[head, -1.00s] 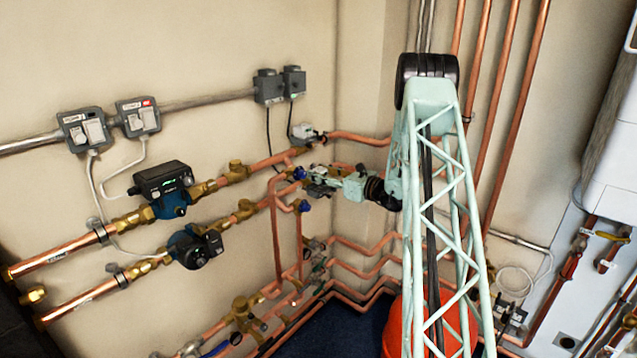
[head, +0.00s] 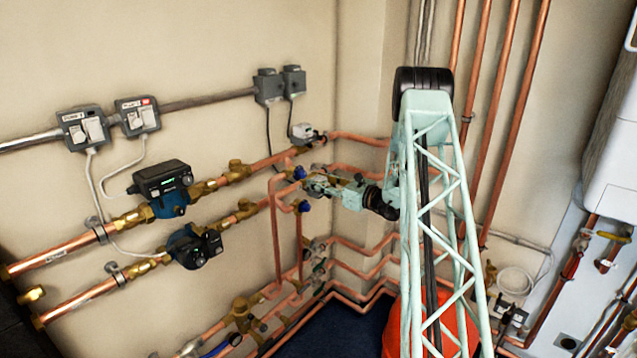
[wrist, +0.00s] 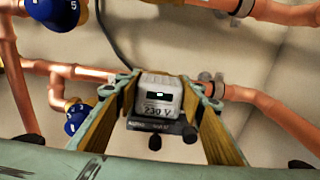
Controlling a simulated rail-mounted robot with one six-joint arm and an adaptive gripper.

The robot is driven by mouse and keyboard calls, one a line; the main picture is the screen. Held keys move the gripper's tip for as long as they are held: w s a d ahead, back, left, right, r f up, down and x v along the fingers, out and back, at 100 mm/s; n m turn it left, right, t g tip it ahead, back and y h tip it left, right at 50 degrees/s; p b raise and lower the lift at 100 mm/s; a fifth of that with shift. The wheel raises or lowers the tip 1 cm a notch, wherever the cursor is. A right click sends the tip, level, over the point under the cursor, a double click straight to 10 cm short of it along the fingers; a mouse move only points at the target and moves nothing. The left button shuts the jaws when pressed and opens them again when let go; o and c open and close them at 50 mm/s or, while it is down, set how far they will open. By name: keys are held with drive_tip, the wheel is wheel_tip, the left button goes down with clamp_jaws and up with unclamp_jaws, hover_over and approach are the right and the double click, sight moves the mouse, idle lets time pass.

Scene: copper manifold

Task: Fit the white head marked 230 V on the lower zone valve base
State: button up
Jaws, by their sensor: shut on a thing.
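The white head marked 230 V (wrist: 160,97) sits between the two fingers of my gripper (wrist: 166,88) in the wrist view, its printed side facing the camera. My gripper is shut on it. A dark strip with small lettering and black knobs shows along the head's near edge. In the head view my gripper (head: 318,184) is at the lower of the two wall pipe runs, close to the pipework. The lower zone valve base is hidden behind the gripper and head, so I cannot tell whether they touch.
A light-coloured head (head: 304,132) is on the upper pipe run, with a cable to the grey boxes above. Blue-capped valves (head: 304,206) are close beside my gripper. Copper pipes (wrist: 275,115) cross behind it in the wrist view. Two pumps (head: 165,190) are to the left.

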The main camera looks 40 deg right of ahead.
drive_tip(key=shift+f, duration=0.1)
drive_tip(key=o, duration=1.1)
drive_tip(key=shift+c, duration=0.2)
drive_tip(key=shift+s, duration=0.15)
drive_tip(key=s+d+p, duration=0.1)
drive_tip(key=s+d, duration=0.1)
drive_tip(key=s, duration=0.9)
drive_tip(key=shift+s+r, duration=0.25)
drive_tip(key=shift+r, duration=0.2)
drive_tip(key=shift+d, duration=0.1)
